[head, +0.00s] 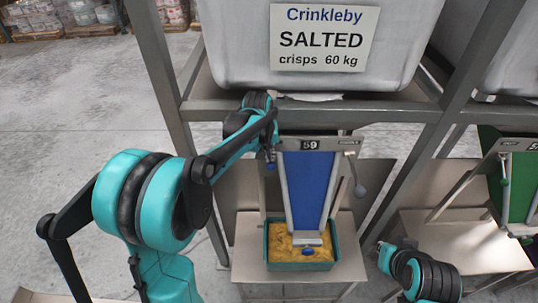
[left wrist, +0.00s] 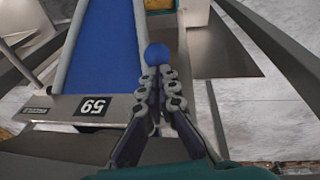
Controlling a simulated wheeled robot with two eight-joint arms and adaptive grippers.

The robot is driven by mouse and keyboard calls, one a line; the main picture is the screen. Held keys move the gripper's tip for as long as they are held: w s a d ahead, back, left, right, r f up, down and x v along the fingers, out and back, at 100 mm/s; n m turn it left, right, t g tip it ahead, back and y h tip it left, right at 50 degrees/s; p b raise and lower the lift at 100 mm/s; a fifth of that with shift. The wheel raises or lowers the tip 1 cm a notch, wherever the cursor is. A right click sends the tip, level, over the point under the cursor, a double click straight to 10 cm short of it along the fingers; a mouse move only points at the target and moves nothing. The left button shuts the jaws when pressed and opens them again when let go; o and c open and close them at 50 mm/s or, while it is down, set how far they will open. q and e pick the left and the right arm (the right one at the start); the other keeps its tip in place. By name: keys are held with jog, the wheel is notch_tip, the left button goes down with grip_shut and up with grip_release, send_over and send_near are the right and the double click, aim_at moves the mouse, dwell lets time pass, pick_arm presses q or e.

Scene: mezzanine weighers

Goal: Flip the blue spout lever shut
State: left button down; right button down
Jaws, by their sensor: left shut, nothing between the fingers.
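The blue spout (head: 308,185) under the "59" plate slopes down to a tray of crisps; it also shows in the left wrist view (left wrist: 100,50). The lever's round blue knob (left wrist: 157,54) is beside the spout's edge, just beyond my left fingertips. In the head view the knob (head: 271,166) is small and partly hidden at the spout's upper left. My left gripper (head: 269,155) is shut and empty, its tips (left wrist: 158,72) at the knob, touching or nearly so. My right gripper (head: 380,247) is low at the right, too small to read.
A green tray (head: 268,262) of crisps stands on a shelf below the spout, with a small blue piece (head: 308,251) over it. Steel posts (head: 155,60) flank the hopper (head: 235,50). A green spout (head: 520,185) is at right.

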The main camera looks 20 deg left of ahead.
pick_arm(q)
jog(key=shift+s+d+f+t+b, duration=0.1)
jog(key=shift+s+f+t+b, duration=0.2)
jog(key=shift+s+b, duration=0.05)
jog(key=shift+s+d+f+t+b, duration=0.1)
jog(key=shift+s+f+t+b, duration=0.45)
jog(key=shift+b, duration=0.25)
notch_tip(320, 180, down, 12)
jog(key=s+t+y+b, duration=0.2)
jog(key=t+b, duration=0.6)
jog(key=b, duration=1)
jog(key=shift+s+d+m+y, duration=0.3)
jog(key=shift+d+m, duration=0.1)
jog(key=shift+d, duration=0.05)
jog(key=shift+t, duration=0.25)
